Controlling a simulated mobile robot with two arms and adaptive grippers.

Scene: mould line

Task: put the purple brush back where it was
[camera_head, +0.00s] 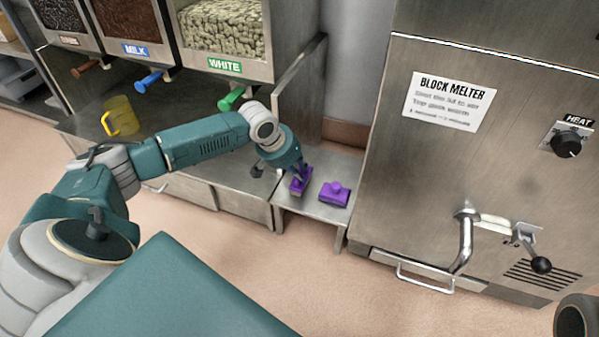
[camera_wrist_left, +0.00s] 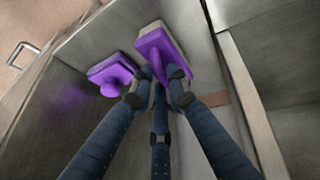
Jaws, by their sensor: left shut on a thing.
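A purple brush (camera_head: 300,185) is in my left gripper (camera_head: 297,172), over the small steel shelf (camera_head: 314,209) between the dispensers and the block melter. In the left wrist view the fingers (camera_wrist_left: 159,82) are closed around the handle of the brush (camera_wrist_left: 156,46), which has a pale grey underside. I cannot tell whether it touches the shelf. A second purple thing with a knob on top (camera_head: 335,193) lies on the shelf just right of it; it also shows in the left wrist view (camera_wrist_left: 112,73).
Dispensers with coloured handles stand at the upper left. A yellow jug (camera_head: 122,115) stands under them. The floor in front is clear.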

